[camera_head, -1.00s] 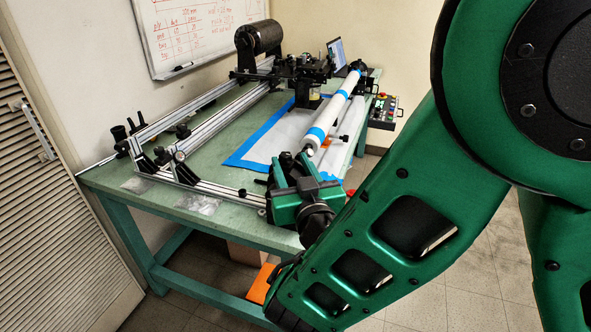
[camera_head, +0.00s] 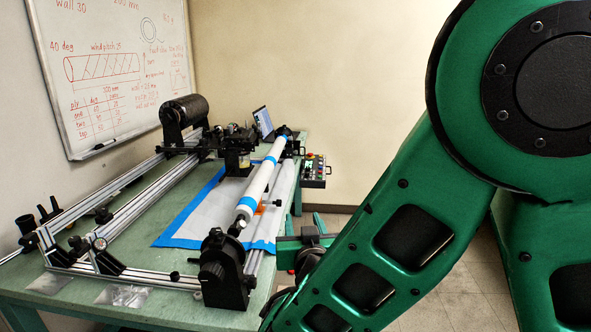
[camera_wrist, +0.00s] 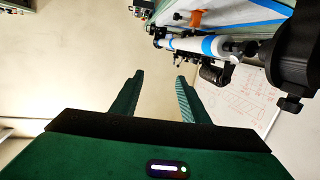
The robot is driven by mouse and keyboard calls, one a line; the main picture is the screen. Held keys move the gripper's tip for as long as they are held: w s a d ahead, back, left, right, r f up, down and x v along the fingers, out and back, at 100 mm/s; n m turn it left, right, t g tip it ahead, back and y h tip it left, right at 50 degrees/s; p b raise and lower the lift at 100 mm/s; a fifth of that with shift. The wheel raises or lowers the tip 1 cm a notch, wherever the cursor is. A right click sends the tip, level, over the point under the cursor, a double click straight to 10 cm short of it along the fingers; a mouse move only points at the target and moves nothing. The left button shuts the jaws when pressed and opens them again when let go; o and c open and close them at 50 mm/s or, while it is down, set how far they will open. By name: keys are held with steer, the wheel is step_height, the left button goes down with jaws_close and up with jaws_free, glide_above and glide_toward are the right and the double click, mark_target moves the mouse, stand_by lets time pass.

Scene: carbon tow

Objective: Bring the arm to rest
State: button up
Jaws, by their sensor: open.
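My gripper (camera_wrist: 157,85) shows in the wrist view with its two green fingers spread apart and nothing between them. The tube also shows in the wrist view (camera_wrist: 190,45), above and to the right of the fingers. It lies along the winding machine, its near end at the black end stock (camera_head: 222,270).
The green table (camera_head: 150,298) carries metal rails (camera_head: 125,215), a black roll (camera_head: 185,112) and a carriage (camera_head: 237,150). A button box (camera_head: 314,170) is at the table's right side. A whiteboard (camera_head: 115,70) hangs on the left wall. The floor right of the table looks clear.

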steer(key=d+f+m+g+h, duration=0.2)
steer(key=d+m+g+h, duration=0.15)
steer(key=d, duration=1.05)
steer(key=d+f+m+g+h, duration=0.1)
steer(key=d+m+g+h, duration=0.25)
steer(key=d, duration=1.05)
steer(key=s+d+f+m+g, duration=0.1)
steer(key=s+d+f+g, duration=0.15)
steer(key=s+d, duration=0.3)
steer(key=s+d+f+g, duration=0.1)
steer(key=s+d+g, duration=0.2)
steer(key=s+d, duration=0.3)
steer(key=s+d+g+y, duration=0.1)
steer(key=s+g+y, duration=0.3)
steer(key=s, duration=1.5)
steer(key=shift+s+r+y, duration=0.35)
steer(key=shift+y, duration=0.35)
steer(key=shift+w+f, duration=0.25)
steer(key=shift+w, duration=0.4)
